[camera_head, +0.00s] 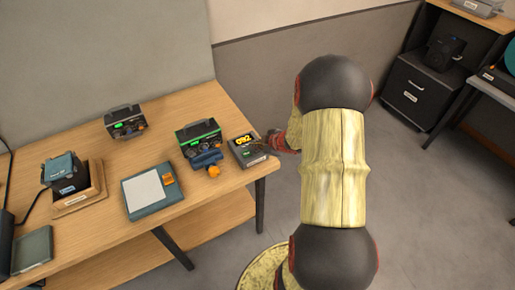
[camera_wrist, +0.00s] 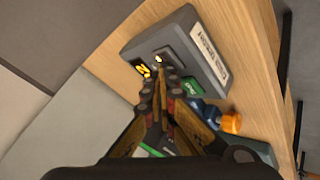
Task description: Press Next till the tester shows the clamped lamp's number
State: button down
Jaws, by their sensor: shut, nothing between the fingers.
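The tester (camera_head: 249,157) is a dark grey box at the table's right corner, with yellow digits lit on its display; I read them only roughly as ending in 2. In the wrist view the tester (camera_wrist: 196,48) lies under my gripper (camera_wrist: 160,78), its display partly covered. My gripper is shut and empty, its tips at or just above a dark raised key on the tester; contact cannot be told. A green-trimmed black lamp unit (camera_head: 198,131) stands left of the tester, behind a blue clamp-like piece (camera_head: 206,158) with an orange knob. No lamp number is readable.
Another dark unit (camera_head: 125,121) with a handle stands further left. A grey pad with a white sheet (camera_head: 148,191) and a dark device on a wooden base (camera_head: 78,200) are on the wooden table (camera_head: 190,205).

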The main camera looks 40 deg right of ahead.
aim_at(256, 149)
jog(key=shift+r+p, duration=0.7)
notch_tip(256, 149, up, 5)
jog(key=p, duration=0.5)
dwell(0.7)
